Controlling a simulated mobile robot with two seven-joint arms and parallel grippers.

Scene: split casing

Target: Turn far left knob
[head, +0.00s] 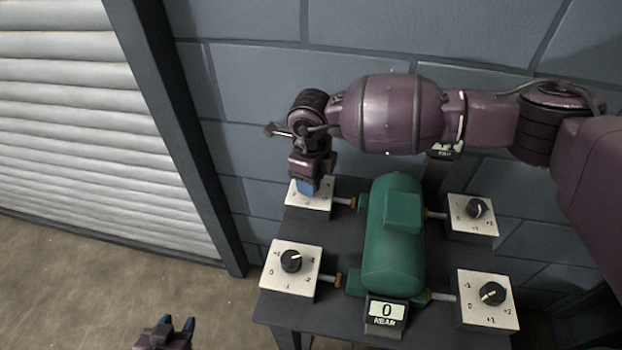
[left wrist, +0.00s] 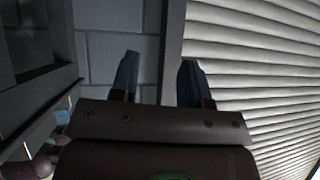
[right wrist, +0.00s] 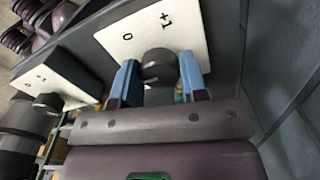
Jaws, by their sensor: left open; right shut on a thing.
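The far left knob's white box (head: 318,204) stands at the back left of the dark table. In the head view my right gripper (head: 305,187) comes down on it and hides the knob. In the right wrist view the dark far left knob (right wrist: 158,68) sits between the blue fingers of the right gripper (right wrist: 160,82), which is shut on it. The white face (right wrist: 150,35) there shows "0" and "+1". My left gripper (head: 170,328) is low at the left, away from the table. It is open and empty in the left wrist view (left wrist: 158,85).
A green motor-like casing (head: 392,250) fills the table's middle. Other knobs sit near left (head: 291,261), far right (head: 475,208) and near right (head: 492,293). A front display (head: 387,311) reads 0. A rear display (head: 445,150) is mostly hidden by my arm.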

